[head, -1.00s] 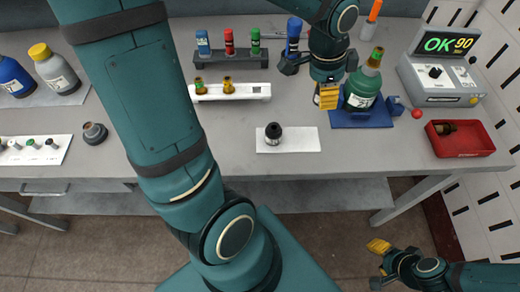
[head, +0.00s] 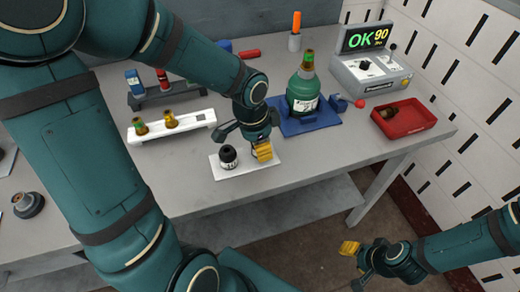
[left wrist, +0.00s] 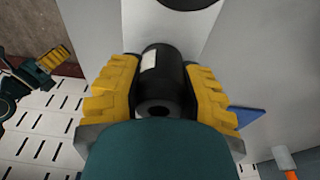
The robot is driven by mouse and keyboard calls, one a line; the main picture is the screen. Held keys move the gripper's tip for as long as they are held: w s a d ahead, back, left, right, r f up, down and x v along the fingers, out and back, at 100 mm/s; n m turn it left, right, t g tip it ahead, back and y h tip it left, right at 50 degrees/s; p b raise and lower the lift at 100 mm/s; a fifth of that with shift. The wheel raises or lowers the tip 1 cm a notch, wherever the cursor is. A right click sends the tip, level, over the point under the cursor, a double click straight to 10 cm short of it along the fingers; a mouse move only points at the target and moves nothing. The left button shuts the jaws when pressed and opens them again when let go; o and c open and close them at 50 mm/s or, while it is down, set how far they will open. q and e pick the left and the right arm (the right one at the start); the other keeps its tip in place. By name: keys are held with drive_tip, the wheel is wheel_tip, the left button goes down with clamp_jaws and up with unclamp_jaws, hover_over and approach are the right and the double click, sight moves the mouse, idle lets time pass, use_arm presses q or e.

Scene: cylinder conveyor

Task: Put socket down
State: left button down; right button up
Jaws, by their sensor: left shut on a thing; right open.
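My left gripper (head: 259,151) is over the right part of a white mat (head: 220,174) on the grey table. In the left wrist view it is shut on a black cylindrical socket (left wrist: 158,90), with a pale label and a hole in its near end. The socket sits between the yellow finger pads. In the head view it is mostly hidden by the gripper, and I cannot tell whether it touches the mat. A black-topped part (head: 228,157) stands on the mat just left of the gripper. My right gripper (head: 359,264) is open and empty, in front of the table.
A green bottle (head: 303,92) stands on a blue fixture (head: 295,125) behind. A white rack (head: 195,120) holds two amber parts. A red tray (head: 405,125) and a tester (head: 370,72) reading OK 90 are at the right. Bare table lies right of the mat.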

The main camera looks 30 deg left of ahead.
use_arm(q)
drive_tip(key=shift+f, duration=0.45)
drive_tip(key=shift+f, duration=0.15)
drive_tip(key=c, duration=0.7)
unclamp_jaws()
drive_tip(key=shift+o, duration=0.2)
wheel_tip(320, 180, up, 12)
drive_tip(key=s+a+p, duration=0.1)
drive_tip(key=p, duration=0.2)
drive_tip(key=shift+s+a+p, duration=0.15)
drive_tip(key=shift+p, duration=0.25)
